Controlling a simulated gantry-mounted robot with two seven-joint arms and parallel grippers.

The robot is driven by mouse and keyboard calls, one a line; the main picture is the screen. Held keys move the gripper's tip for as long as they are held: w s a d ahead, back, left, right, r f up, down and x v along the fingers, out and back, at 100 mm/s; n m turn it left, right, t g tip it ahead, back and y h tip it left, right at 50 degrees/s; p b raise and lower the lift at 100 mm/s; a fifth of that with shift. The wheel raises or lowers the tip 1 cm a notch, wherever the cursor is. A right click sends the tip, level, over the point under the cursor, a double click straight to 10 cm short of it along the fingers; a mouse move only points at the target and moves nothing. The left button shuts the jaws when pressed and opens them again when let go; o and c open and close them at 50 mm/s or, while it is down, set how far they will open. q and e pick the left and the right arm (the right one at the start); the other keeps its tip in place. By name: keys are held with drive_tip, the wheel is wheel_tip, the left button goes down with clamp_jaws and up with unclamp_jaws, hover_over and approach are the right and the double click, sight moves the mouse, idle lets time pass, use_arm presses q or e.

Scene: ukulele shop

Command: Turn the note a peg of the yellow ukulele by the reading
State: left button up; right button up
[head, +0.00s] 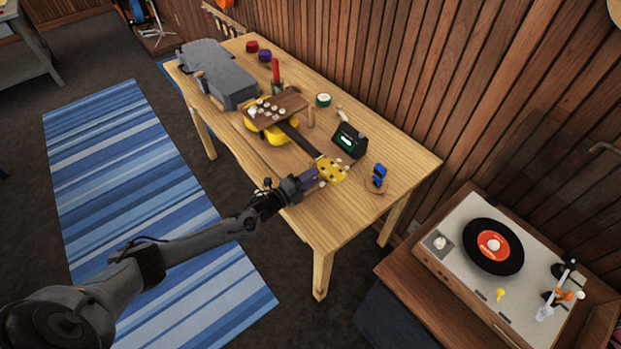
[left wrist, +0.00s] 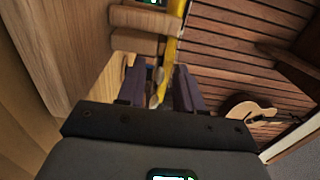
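The yellow ukulele lies on the wooden table, its yellow headstock (head: 331,170) toward the near right end, with pale pegs along its edges. Its body (head: 270,132) is partly hidden under a brown board holding small pale parts. A black tuner box (head: 349,140) with a lit green display stands beside the neck; its reading is too small to tell. My left gripper (head: 316,177) is at the headstock's near side. In the left wrist view its purple fingers (left wrist: 159,92) are apart, with a pale peg (left wrist: 154,101) between them; contact cannot be told. My right gripper is out of view.
A grey case (head: 220,75) fills the table's far left end. A green-and-white roll (head: 323,100) and a blue clamp-like item (head: 379,175) stand near the tuner. A plank wall runs behind. A record player (head: 493,246) stands at right. The table's near edge is clear.

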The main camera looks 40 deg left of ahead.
use_arm(q)
drive_tip(key=shift+c, duration=0.4)
clamp_jaws()
drive_tip(key=shift+m, duration=0.5)
drive_tip(key=m, duration=0.5)
drive_tip(key=shift+m+b, duration=0.3)
drive_tip(key=shift+b, duration=0.05)
drive_tip(key=m, duration=0.3)
drive_tip(key=shift+m, duration=2.1)
